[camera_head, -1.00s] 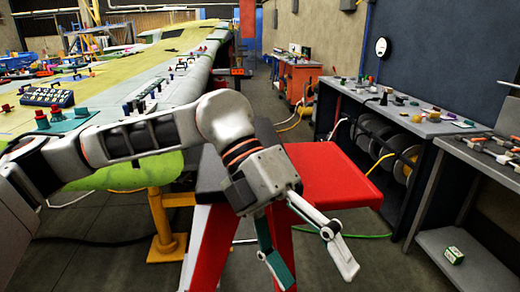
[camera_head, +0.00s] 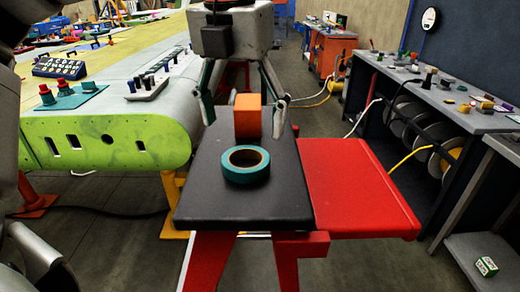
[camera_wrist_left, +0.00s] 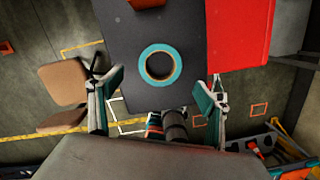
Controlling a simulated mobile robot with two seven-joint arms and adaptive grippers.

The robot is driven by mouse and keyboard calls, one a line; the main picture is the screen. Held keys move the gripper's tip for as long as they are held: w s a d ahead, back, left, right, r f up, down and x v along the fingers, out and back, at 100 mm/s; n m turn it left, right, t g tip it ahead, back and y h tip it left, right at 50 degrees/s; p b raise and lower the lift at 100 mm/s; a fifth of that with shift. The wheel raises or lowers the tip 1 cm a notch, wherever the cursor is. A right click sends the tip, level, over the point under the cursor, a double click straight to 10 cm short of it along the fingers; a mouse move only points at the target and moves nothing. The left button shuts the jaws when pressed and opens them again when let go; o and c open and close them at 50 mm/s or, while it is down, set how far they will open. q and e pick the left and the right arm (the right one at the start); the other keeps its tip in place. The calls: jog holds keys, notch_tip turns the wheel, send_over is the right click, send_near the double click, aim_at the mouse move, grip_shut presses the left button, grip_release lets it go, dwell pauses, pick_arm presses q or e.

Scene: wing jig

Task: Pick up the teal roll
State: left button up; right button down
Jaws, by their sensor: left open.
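The teal roll (camera_head: 245,165) lies flat on the black top of a small stand (camera_head: 200,185), its hole facing up. It also shows whole in the left wrist view (camera_wrist_left: 176,67). My left gripper (camera_head: 244,118) is open and empty above the stand, pointing down, its fingers apart to the left and right. In the left wrist view the roll appears between the spread fingers (camera_wrist_left: 166,84), touching neither. My right gripper is not in view.
An orange block (camera_head: 248,115) stands on the black top behind the roll. A red panel (camera_head: 350,185) adjoins it on the right. The green-edged wing (camera_head: 100,140) is close on the left. A grey workbench (camera_head: 440,110) stands at right.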

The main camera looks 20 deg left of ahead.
aim_at(245, 154)
pick_arm(q)
notch_tip(245, 154, down, 2)
jog(key=shift+s+f, duration=0.15)
jog(key=shift+f, duration=0.5)
jog(key=f, duration=0.1)
jog(key=w+f, duration=0.1)
jog(key=f, duration=0.1)
jog(key=shift+f, duration=0.65)
jog(key=c, duration=1.1)
jog(key=shift+c, duration=0.6)
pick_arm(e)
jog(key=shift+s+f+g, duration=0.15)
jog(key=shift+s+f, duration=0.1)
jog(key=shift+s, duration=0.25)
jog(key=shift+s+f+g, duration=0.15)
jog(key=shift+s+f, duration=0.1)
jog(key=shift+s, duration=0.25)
